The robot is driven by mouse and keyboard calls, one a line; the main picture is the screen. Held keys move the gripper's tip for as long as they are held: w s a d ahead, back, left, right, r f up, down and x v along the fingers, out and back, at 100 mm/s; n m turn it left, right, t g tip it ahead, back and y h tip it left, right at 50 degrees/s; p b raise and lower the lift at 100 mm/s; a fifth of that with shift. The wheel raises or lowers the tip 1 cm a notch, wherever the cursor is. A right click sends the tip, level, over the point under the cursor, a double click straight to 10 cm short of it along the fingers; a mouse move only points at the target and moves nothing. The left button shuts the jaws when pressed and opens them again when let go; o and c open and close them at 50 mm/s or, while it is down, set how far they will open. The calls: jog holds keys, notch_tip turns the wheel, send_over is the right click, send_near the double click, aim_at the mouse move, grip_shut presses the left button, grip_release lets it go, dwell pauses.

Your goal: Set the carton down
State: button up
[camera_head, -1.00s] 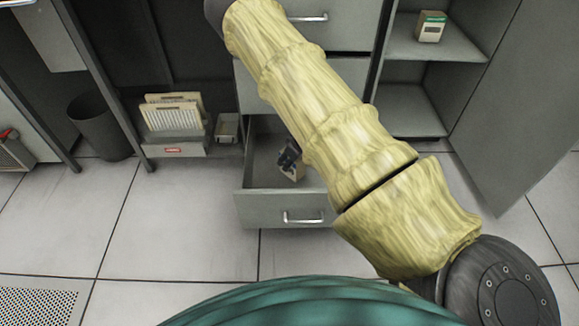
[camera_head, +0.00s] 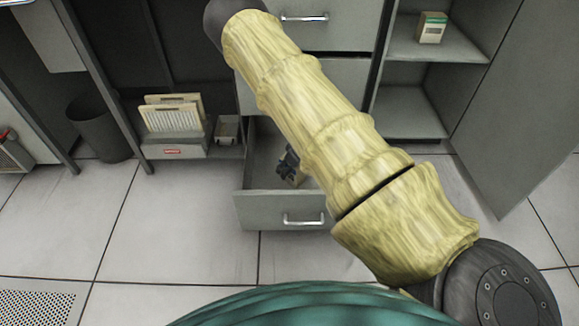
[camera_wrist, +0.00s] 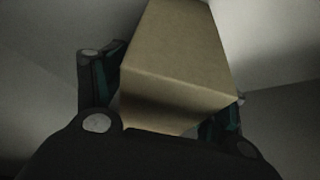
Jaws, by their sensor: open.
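A tan carton (camera_head: 299,179) is in the open lower drawer (camera_head: 284,210), mostly hidden behind my gripper (camera_head: 289,164) and my arm. In the wrist view the carton (camera_wrist: 178,62) is a plain tan box between the two fingers of my gripper (camera_wrist: 160,98). The jaws are open, with one finger on each side of the carton. The fingertips are partly hidden, so I cannot tell whether either finger touches it. The carton's underside is hidden, so its contact with the drawer floor does not show.
Another small carton (camera_head: 432,28) with a green top stands on a cabinet shelf (camera_head: 425,50) at the upper right. The cabinet door (camera_head: 510,110) stands open. A file holder (camera_head: 172,118), a small grey bin (camera_head: 227,130) and a dark waste bin (camera_head: 98,128) are at left. Floor in front is clear.

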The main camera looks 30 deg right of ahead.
jog(key=p+v, duration=0.4)
jog(key=v, duration=0.8)
jog(key=shift+s+p, duration=0.1)
jog(key=shift+p, duration=0.3)
